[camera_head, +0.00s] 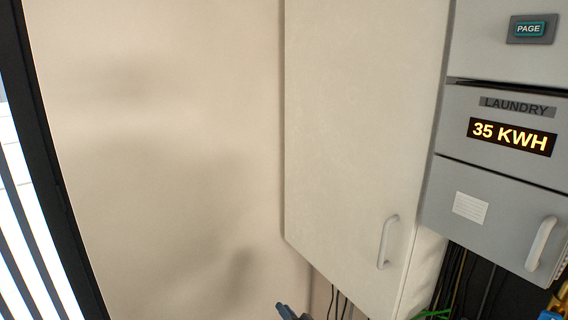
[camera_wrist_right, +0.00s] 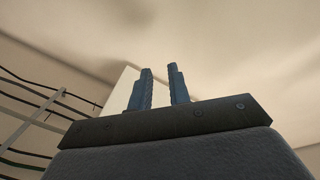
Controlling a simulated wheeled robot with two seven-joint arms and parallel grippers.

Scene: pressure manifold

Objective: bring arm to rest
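My right gripper (camera_wrist_right: 160,70) shows in the right wrist view with its two blue fingers apart and nothing between them. In the head view only a small blue part of the right gripper (camera_head: 286,311) shows at the bottom edge, below the white cabinet. It looks apart from the cabinet, with the beige wall behind it. The rest of the right arm is out of the head view. My left gripper is not in view.
A closed white cabinet (camera_head: 360,130) with a handle (camera_head: 387,242) hangs on the wall (camera_head: 160,150). Right of it, a grey panel has a PAGE button (camera_head: 528,29), a display (camera_head: 512,137) reading 35 KWH, and a handle (camera_head: 541,243). Dark cables (camera_head: 460,283) hang below.

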